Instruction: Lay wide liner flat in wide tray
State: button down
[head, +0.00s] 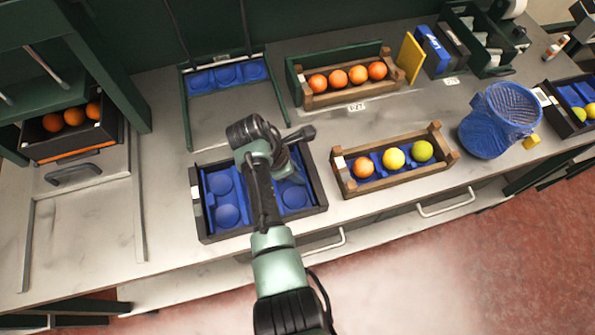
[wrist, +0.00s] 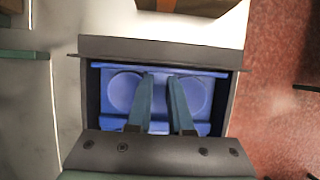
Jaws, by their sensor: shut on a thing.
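The wide tray (head: 217,234) is a dark open box near the counter's front edge; its far wall also shows in the wrist view (wrist: 160,48). The wide liner (head: 227,215) is a blue sheet with round recesses, inside the tray's walls; it fills the opening in the wrist view (wrist: 205,97). My gripper (wrist: 160,80) is over the middle of the tray, its two fingers shut on the liner between two recesses. My arm hides the liner's middle in the head view. I cannot tell whether the liner touches the tray floor all over.
A wooden crate (head: 400,178) with one orange and two yellow-green fruits stands close on the right. Behind are a crate of oranges (head: 346,93) and a green rack (head: 186,110) with another blue liner (head: 227,77). A blue mesh basket (head: 487,135) stands farther right. Counter to the left is clear.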

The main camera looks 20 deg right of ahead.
jog(key=shift+f, duration=0.3)
jog(key=shift+c, duration=1.7)
grip_release()
jog(key=shift+r, duration=0.2)
jog(key=shift+r+p, duration=3.9)
jog(key=shift+p, duration=0.2)
